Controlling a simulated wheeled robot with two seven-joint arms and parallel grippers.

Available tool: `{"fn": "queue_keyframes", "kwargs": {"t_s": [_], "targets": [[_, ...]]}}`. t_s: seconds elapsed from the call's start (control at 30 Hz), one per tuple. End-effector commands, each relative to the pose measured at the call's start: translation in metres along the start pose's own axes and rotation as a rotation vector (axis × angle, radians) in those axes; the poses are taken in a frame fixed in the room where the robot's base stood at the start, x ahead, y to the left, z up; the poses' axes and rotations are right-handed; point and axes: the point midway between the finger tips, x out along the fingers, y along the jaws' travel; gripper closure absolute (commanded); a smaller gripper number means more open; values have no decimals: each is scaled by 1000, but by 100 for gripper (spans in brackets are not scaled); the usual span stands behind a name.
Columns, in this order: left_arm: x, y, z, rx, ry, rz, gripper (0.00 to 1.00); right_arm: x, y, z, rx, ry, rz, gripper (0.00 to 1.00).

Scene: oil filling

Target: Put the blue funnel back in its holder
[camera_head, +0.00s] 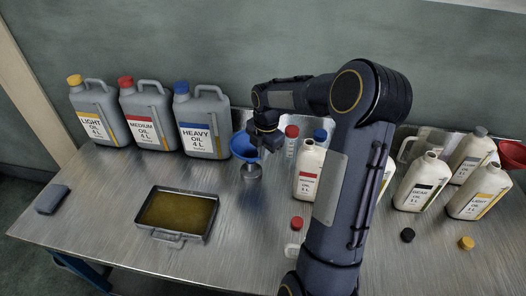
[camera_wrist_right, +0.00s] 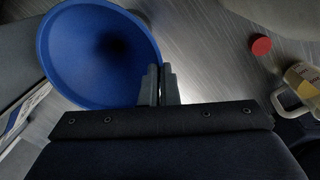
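The blue funnel (camera_head: 240,147) is wide side up on the table's back half, just right of the heavy oil can. Directly below it shows a small grey metal cylinder (camera_head: 251,172), which looks like its holder; whether the funnel rests in it I cannot tell. My right gripper (camera_head: 264,148) is at the funnel's right rim. In the right wrist view the funnel's bowl (camera_wrist_right: 98,50) fills the upper left, and the gripper's fingers (camera_wrist_right: 160,85) are close together with the rim running between them. The funnel's spout is hidden. My left gripper is out of view.
Grey oil cans (camera_head: 201,125) stand at the back left. An oil-filled tray (camera_head: 163,237) lies in front. Several white bottles (camera_head: 420,182) stand on the right, with loose caps (camera_head: 466,243) before them. A red funnel (camera_head: 513,153) is at the far right.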

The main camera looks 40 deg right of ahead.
Motion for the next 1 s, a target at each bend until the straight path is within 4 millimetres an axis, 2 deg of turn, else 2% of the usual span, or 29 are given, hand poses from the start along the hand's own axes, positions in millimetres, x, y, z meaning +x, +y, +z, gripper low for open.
{"fn": "queue_keyframes", "kwargs": {"t_s": [0.2,0.47,0.67,1.0], "targets": [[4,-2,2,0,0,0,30,7,-1,0,0,0,0,100],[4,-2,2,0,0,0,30,7,-1,0,0,0,0,100],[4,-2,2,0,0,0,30,7,-1,0,0,0,0,74],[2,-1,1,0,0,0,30,4,-1,0,0,0,0,73]]}}
